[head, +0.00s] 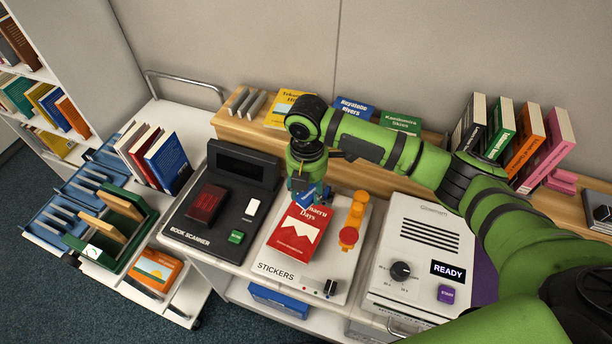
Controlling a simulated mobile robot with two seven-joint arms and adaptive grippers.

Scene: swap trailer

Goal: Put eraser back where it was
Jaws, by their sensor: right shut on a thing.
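My right gripper (304,188) reaches down over the red book (298,236) on the white stickers plate (272,252). It is shut on a small blue block, seemingly the eraser (309,197), at the top edge of the red book. The fingers partly hide the block, and I cannot tell whether it touches the cover. The red book lies flat with its title side up. My left gripper is not in view.
The black book scanner (222,205) is to the left, and a white machine reading READY (416,255) is to the right. Books stand on the wooden shelf behind.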

